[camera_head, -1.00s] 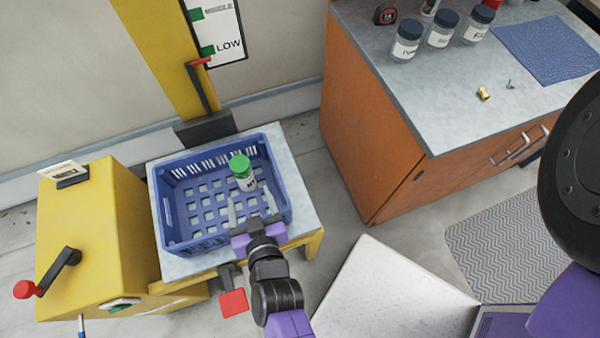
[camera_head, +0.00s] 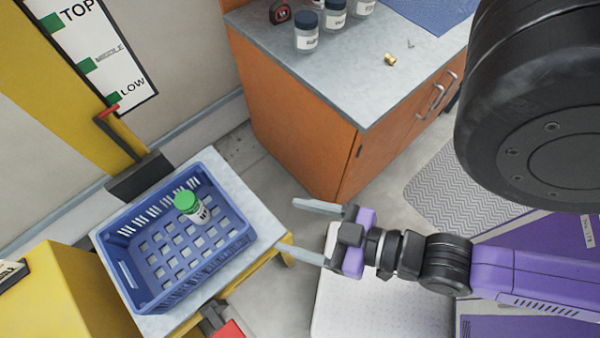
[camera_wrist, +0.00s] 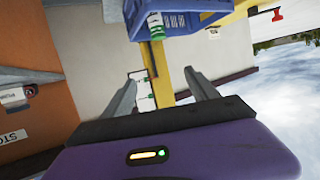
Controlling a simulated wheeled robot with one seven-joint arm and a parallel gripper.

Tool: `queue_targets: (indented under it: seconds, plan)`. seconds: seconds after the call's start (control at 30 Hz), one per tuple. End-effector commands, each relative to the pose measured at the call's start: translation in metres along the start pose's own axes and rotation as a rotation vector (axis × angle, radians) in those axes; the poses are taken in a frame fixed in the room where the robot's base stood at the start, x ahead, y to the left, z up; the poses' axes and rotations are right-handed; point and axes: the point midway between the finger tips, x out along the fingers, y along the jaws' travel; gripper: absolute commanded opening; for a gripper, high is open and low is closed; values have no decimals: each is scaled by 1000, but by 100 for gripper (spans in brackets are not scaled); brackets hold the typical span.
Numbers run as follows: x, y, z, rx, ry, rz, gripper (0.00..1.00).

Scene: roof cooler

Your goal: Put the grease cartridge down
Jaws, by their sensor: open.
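The grease cartridge (camera_head: 190,206), white with a green cap and a dark label, stands upright in the blue crate (camera_head: 150,298), near its back side in the head view. The crate rests on a grey-topped yellow stand (camera_head: 262,221). My gripper (camera_head: 310,232) is open and empty, to the right of the crate and apart from it. In the wrist view my gripper (camera_wrist: 160,92) has its fingers spread, with nothing between them. The cartridge (camera_wrist: 155,24) and part of the crate (camera_wrist: 205,22) also show at the top there.
An orange cabinet (camera_head: 290,115) with a grey top stands behind my gripper. Several jars (camera_head: 307,32), a tape measure (camera_head: 280,12) and a brass fitting (camera_head: 390,60) are on it. A yellow box (camera_head: 60,295) is at lower left. A white padded surface (camera_head: 370,305) lies below my gripper.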

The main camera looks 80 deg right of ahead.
Motion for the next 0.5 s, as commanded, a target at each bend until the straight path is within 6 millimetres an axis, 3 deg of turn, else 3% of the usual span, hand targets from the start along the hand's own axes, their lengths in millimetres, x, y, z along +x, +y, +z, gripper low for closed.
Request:
queue_targets:
  seconds: [0.2,0.5]
  plan:
    - [-11,9,-36,-48,39,-122,68]
    - [-12,10,-42,-53,46,-142,68]
